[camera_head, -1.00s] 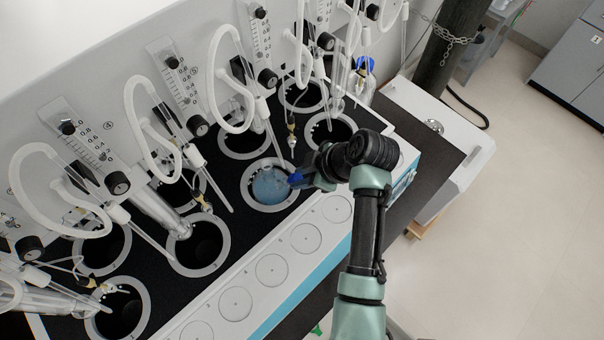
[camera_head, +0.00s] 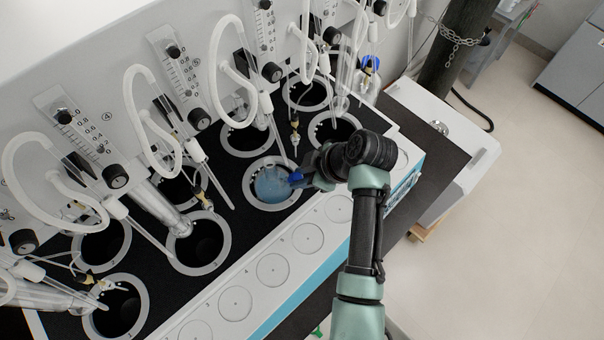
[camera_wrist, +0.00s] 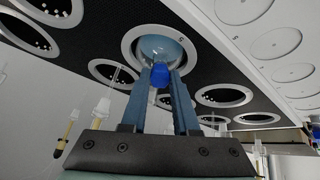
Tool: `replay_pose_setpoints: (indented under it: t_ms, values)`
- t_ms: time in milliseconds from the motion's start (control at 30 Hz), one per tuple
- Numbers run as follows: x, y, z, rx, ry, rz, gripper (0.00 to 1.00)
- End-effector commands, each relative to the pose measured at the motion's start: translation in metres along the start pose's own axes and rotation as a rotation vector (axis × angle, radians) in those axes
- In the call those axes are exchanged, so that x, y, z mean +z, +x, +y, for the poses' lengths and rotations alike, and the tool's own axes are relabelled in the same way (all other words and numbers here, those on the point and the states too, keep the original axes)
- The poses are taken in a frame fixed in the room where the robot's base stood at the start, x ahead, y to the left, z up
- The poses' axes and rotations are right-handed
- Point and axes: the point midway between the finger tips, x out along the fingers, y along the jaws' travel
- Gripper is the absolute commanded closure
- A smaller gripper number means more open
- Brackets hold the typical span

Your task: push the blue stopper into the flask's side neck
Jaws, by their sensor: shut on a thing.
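The flask (camera_head: 272,184) holds blue liquid and sits in a ringed well in the middle of the distiller's black top. The wrist view also shows the flask (camera_wrist: 158,48) just past my fingertips. The blue stopper (camera_head: 296,176) is at the flask's right edge, at the tip of my gripper (camera_head: 303,175). In the wrist view the blue stopper (camera_wrist: 160,72) sits between the fingertips of my gripper (camera_wrist: 162,75), which is shut on it. The side neck is hidden or too small to make out, so I cannot tell whether the stopper touches it.
Several empty ringed wells (camera_head: 198,245) surround the flask. Glass tubes and white hoses (camera_head: 150,130) hang close behind and to the left. A white front ledge with round covers (camera_head: 273,268) runs below. A blue-capped bottle (camera_head: 368,78) stands at the back right.

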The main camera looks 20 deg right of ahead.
Motion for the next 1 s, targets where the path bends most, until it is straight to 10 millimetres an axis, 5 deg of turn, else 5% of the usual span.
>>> replay_pose_setpoints:
  t_ms: [800, 833, 1000]
  values:
    - [-0.0001, 0.0089, 0.0000, 0.000, 0.000, 0.000, 1.00]
    - [-0.0001, 0.0088, 0.0000, 0.000, 0.000, 0.000, 0.70]
    - [0.0000, 0.0088, 0.0000, 0.000, 0.000, 0.000, 0.39]
